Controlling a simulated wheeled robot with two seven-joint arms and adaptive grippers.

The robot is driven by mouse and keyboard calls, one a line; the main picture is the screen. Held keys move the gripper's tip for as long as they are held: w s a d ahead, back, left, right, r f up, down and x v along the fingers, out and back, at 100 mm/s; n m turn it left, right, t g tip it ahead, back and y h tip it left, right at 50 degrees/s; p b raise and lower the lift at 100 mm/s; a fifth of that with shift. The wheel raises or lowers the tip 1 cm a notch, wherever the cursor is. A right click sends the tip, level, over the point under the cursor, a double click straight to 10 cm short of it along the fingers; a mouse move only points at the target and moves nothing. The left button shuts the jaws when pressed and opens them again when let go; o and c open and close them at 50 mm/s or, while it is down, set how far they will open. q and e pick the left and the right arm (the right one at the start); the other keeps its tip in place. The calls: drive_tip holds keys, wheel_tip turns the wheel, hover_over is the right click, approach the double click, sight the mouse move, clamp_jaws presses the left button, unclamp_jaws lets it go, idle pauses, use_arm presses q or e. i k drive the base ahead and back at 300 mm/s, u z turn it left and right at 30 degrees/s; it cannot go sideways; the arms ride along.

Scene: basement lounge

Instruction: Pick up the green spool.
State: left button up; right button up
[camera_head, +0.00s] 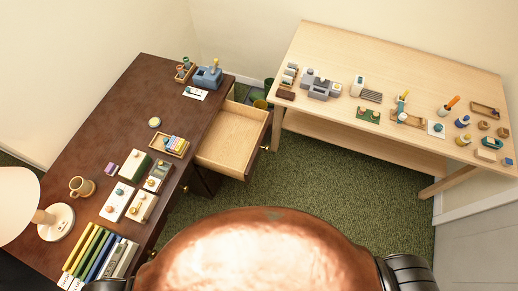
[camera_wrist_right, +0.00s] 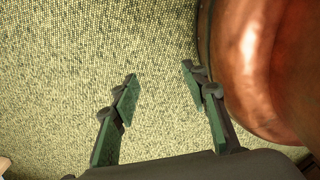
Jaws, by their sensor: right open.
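I cannot pick out the green spool with certainty; the small items in the head view are too small to tell apart. Small teal or greenish pieces show on the dark desk (camera_head: 135,95) and on the light wooden table (camera_head: 400,55). My right gripper (camera_wrist_right: 159,73) is open and empty in the right wrist view, its two green-padded fingers apart above the carpet. It is away from both tables' tops. My left gripper is not in view.
An open, empty drawer (camera_head: 228,140) sticks out from the desk. A lamp (camera_head: 20,210), a mug (camera_head: 82,186) and a row of books (camera_head: 95,250) stand on the desk's near end. Green carpet (camera_head: 310,165) between the tables is clear.

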sight(374, 114)
drive_tip(key=z, duration=1.2)
drive_tip(key=i, duration=0.95)
drive_tip(key=u, duration=0.85)
